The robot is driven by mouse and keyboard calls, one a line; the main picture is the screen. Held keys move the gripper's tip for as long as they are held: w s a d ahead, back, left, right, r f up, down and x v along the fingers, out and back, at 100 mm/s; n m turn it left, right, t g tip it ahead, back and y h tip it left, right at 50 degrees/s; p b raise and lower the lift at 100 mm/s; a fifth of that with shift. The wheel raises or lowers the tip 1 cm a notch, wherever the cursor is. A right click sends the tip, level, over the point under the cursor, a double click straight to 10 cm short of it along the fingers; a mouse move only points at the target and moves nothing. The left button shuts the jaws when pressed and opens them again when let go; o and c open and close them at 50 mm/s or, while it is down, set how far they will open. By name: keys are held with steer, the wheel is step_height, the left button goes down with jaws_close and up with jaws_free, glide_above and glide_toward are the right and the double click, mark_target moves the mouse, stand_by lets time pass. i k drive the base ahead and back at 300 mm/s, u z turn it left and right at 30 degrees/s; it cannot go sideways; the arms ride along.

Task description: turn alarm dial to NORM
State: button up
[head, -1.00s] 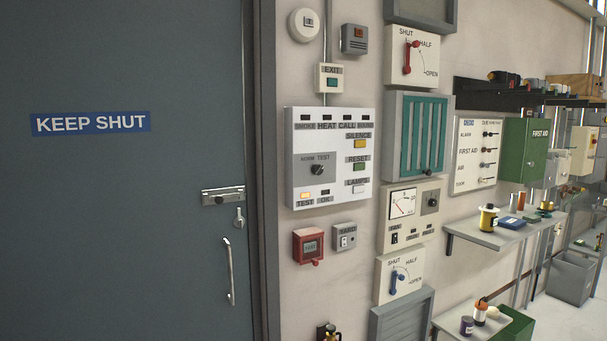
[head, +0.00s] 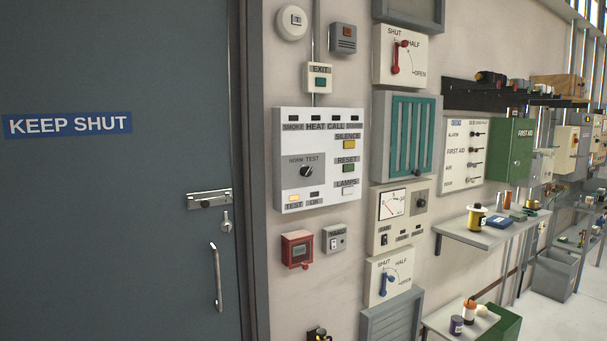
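The alarm panel (head: 350,190) is a white box on the wall right of the door, near the middle of the head view. Its alarm dial (head: 306,171) is a dark round knob on a grey field. The words NORM and TEST stand above it, left and right. The knob's pointer appears to lean up and right, toward TEST; it is small. A lamp above the label TEST (head: 294,198) glows pale orange. The lamp above OK is dark. SILENCE, RESET and LAMPS buttons run down the panel's right side. My gripper is not in view.
A grey door (head: 110,220) with a handle fills the left. A red call point (head: 297,250) and a small switch box (head: 335,238) sit below the panel. A louvred vent (head: 408,137) and gauge box (head: 398,215) are to its right. A shelf (head: 485,235) juts out farther right.

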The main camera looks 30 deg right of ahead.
mark_target(306, 172)
steer(key=i, duration=0.9)
steer(key=z, duration=0.1)
